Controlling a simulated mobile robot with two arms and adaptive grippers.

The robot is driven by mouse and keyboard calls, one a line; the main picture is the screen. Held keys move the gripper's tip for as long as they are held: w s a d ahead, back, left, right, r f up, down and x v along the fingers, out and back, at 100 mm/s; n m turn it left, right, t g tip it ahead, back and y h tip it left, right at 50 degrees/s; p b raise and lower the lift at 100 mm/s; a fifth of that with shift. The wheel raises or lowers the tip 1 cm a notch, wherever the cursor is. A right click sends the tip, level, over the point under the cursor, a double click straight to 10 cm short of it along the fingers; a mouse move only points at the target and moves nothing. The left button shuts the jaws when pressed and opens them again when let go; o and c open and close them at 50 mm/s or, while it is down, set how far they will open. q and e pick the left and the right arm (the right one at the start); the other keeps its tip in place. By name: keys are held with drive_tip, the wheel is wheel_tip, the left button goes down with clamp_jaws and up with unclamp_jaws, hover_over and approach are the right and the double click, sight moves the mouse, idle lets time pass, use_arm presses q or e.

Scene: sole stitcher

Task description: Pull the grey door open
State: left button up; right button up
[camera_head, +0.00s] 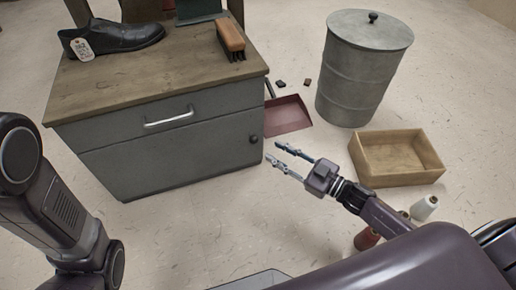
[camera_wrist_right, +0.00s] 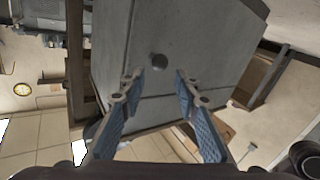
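The grey door (camera_head: 172,158) is the lower front panel of the cabinet, below a drawer, and it looks shut. Its small dark round knob (camera_head: 254,138) sits near the door's right edge. My right gripper (camera_head: 277,157) is open and empty, just right of and in front of the knob, apart from it. In the right wrist view the knob (camera_wrist_right: 159,61) shows ahead, between and beyond the open fingertips (camera_wrist_right: 159,83). My left arm comes in at the left of the head view, but its gripper is out of view.
The drawer (camera_head: 165,119) above has a silver handle. A black shoe (camera_head: 112,37) and a brush (camera_head: 230,40) stand on the wooden top. A red dustpan (camera_head: 287,115), a grey bin (camera_head: 364,70), a wooden box (camera_head: 397,158) and spools (camera_head: 424,208) are right. Floor before the door is clear.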

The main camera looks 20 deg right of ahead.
drive_tip(key=b+x, duration=0.4)
drive_tip(key=x, duration=0.4)
drive_tip(key=shift+s, duration=0.1)
drive_tip(key=shift+d, duration=0.1)
clamp_jaws()
